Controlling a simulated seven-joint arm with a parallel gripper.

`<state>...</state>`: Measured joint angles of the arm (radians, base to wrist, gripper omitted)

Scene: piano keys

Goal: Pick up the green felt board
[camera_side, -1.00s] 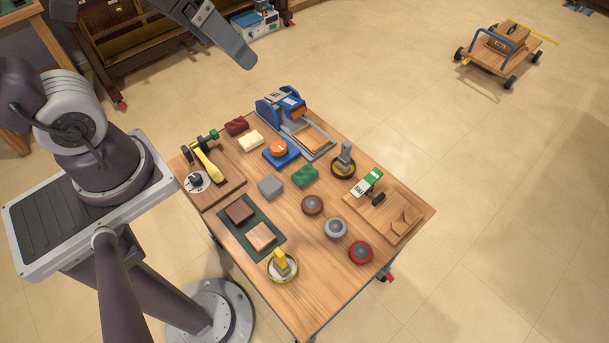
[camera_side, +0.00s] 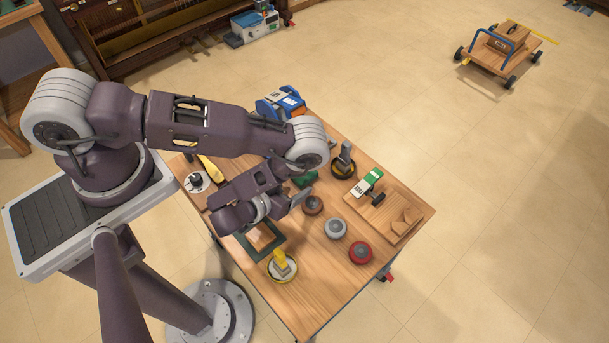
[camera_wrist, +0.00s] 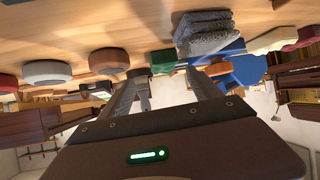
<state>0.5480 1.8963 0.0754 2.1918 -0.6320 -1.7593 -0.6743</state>
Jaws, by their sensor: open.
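The dark green felt board (camera_side: 277,242) lies flat on the left front of the table in the side view. A tan block (camera_side: 261,235) rests on it; the rest of the board is largely hidden under my wrist. My gripper (camera_side: 301,195) is low above the table, just past the board's upper right side, with its fingers pointing right. In the wrist view, which is upside down, the two fingers of my gripper (camera_wrist: 165,78) are apart with nothing held between them. I cannot make out the board in that view.
A green block (camera_side: 307,179) and a brown round weight (camera_side: 312,205) sit close to my fingers. A stack of grey felt (camera_wrist: 203,35) is near in the wrist view.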

